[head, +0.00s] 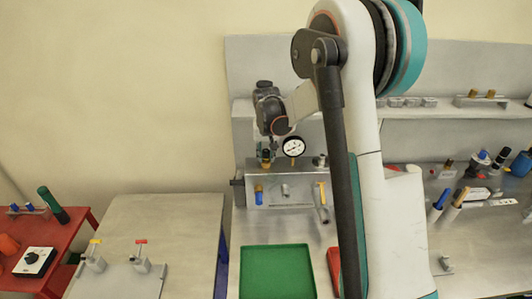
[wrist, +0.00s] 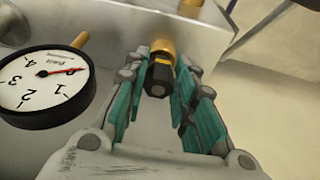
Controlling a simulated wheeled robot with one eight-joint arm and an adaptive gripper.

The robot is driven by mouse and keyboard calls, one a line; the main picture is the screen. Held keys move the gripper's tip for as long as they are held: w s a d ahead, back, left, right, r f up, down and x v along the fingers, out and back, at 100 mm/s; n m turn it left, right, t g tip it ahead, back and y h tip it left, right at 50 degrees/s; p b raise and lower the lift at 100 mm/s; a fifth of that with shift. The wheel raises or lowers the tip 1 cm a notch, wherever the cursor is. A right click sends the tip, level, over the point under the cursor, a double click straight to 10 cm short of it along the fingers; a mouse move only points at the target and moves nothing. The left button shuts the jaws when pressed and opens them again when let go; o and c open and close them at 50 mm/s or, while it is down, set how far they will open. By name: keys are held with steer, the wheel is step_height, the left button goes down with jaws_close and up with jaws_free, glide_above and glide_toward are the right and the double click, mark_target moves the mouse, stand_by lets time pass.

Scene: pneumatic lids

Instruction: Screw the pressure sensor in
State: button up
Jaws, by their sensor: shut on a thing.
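The pressure sensor (wrist: 159,78), a black hex body with a brass end, sits between the teal-padded fingers of my gripper (wrist: 160,66) in the wrist view. The fingers are shut on it from both sides. Its brass end meets the grey manifold block (wrist: 118,36); how deep the thread sits is hidden. In the head view the sensor (head: 265,157) stands upright at the left of the manifold block (head: 296,192), below my gripper (head: 265,146), whose fingers are too small there to make out.
A round pressure gauge (head: 293,147) stands close right of the sensor, and shows large in the wrist view (wrist: 42,86). A green tray (head: 277,247) lies in front. A grey side table (head: 185,215) is at left.

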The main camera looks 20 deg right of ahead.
steer(key=m, duration=0.2)
steer(key=m+h+b, duration=0.1)
steer(key=m, duration=0.2)
steer(key=shift+w+a+f+g, duration=0.1)
steer(key=shift+w+a+g, duration=0.1)
steer(key=shift+g, duration=0.1)
steer(key=shift+m+g+b, duration=0.4)
steer(key=shift+m+b, duration=0.05)
steer(key=shift+m, duration=1.05)
steer(key=m, duration=0.2)
steer(key=shift+w+m+g+h+b, duration=0.15)
steer(key=shift+m+g+h+b, duration=0.15)
steer(key=shift+h+b, duration=0.1)
steer(key=m+g, duration=0.1)
steer(key=m, duration=0.4)
steer(key=shift+w+b, duration=0.1)
steer(key=shift+b, duration=0.2)
